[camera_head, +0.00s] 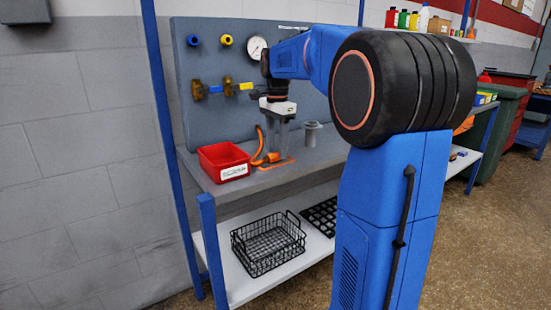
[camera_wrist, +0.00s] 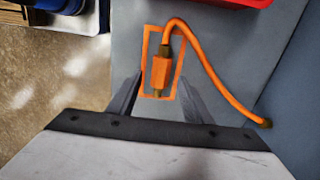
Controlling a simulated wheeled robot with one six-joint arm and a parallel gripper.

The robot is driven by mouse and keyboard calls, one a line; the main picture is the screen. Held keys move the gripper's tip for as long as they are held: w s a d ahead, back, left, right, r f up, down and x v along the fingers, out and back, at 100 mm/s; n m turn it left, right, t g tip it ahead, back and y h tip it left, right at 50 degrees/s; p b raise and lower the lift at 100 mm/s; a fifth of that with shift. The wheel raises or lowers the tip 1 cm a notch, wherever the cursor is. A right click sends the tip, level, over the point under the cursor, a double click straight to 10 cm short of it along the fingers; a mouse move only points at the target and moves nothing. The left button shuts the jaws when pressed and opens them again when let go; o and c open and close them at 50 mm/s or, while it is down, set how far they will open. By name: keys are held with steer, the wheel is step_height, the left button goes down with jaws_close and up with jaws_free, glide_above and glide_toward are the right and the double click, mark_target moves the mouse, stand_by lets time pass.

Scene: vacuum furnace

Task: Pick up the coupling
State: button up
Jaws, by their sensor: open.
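The coupling (camera_wrist: 161,67) is an orange block with dark brass-coloured ends, lying on the grey bench inside an orange rectangle outline (camera_wrist: 148,45). An orange hose (camera_wrist: 207,62) runs from its far end and curves right to a dark end fitting. My gripper (camera_wrist: 161,80) is open and empty, its two dark fingers on either side of the coupling in the wrist view. I cannot tell how high the fingers are above it. In the head view, my gripper (camera_head: 279,122) points down over the bench, and the orange coupling (camera_head: 272,157) shows below it.
A red bin (camera_head: 223,162) stands on the bench left of the coupling. A grey flanged post (camera_head: 312,134) stands to the right. Behind is a panel (camera_head: 213,118) with brass valves (camera_head: 228,86) and a gauge (camera_head: 257,48). A black wire basket (camera_head: 267,243) sits on the lower shelf.

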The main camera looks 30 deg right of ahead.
steer(key=shift+f, duration=0.8)
steer(key=shift+c, duration=0.3)
jaws_close()
steer(key=shift+r, duration=0.15)
